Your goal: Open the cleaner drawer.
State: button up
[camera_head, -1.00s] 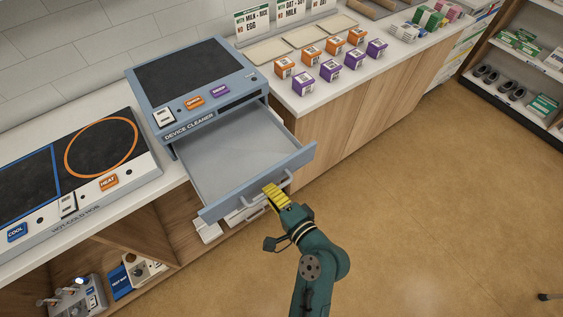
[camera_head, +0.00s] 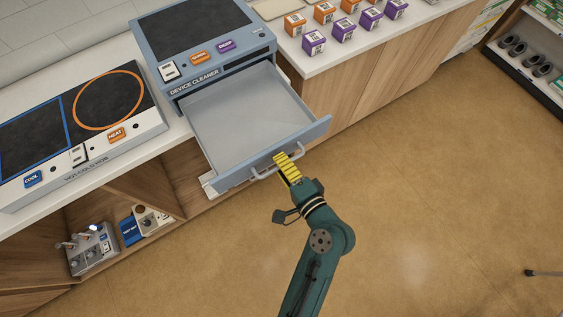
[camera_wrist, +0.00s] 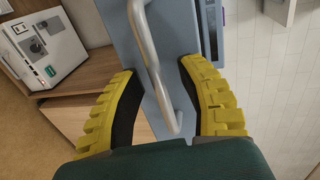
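The device cleaner (camera_head: 205,58) is a blue-grey unit on the counter. Its drawer (camera_head: 248,112) stands far out over the floor, and its grey inside looks empty. A bar handle (camera_head: 262,176) is on the drawer's front. My gripper (camera_head: 283,158), with yellow fingers, is at the handle. In the wrist view the fingers (camera_wrist: 160,72) are spread on either side of the handle (camera_wrist: 150,55), with visible gaps. Part of the handle is hidden by the gripper in the head view.
The hot-cold hob (camera_head: 78,125) is left of the cleaner. Several orange and purple boxes (camera_head: 344,28) stand on the counter at right. Open shelves below hold devices (camera_head: 92,248).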

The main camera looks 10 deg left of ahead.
jog(key=shift+d, duration=0.1)
jog(key=v, duration=1.2)
